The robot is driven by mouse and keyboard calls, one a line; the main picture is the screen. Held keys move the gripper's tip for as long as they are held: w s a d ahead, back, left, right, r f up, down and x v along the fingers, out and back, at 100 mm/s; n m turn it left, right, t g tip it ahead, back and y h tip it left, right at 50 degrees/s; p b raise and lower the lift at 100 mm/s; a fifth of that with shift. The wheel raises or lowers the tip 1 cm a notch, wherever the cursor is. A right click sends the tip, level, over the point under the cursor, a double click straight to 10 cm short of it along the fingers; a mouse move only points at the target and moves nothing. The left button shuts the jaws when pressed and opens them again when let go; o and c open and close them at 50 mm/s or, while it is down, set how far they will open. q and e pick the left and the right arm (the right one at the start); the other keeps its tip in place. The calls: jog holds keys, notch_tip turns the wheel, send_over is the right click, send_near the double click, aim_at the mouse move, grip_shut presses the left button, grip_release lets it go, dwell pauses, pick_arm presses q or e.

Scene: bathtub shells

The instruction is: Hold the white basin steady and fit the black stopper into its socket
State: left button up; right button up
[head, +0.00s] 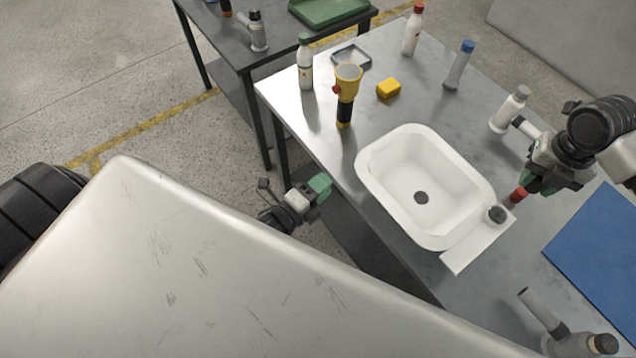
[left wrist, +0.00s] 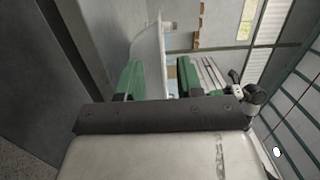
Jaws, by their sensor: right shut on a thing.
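The white basin (head: 385,147) sits on the metal table, with a dark round spot in its floor. A dark round piece (head: 497,214), possibly the stopper, is on the white ledge at its right corner. My right gripper (head: 532,186) is at the right of the basin, shut on a red-ended piece (head: 517,195); whether this joins the dark piece is unclear. My left gripper (head: 319,187) is open left of the basin, apart from its rim. In the left wrist view its green fingers (left wrist: 158,80) are spread, with a white edge between or beyond them, probably the basin.
Grey fittings (head: 510,107) and a blue mat (head: 605,245) lie to the right. A second table (head: 225,35) is behind.

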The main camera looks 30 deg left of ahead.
aim_at(353, 160)
pick_arm(q)
jog(key=x, duration=1.1)
grip_shut()
jog(key=shift+o, duration=0.2)
grip_release()
grip_shut()
jog(key=shift+f, duration=0.1)
dwell(1.1)
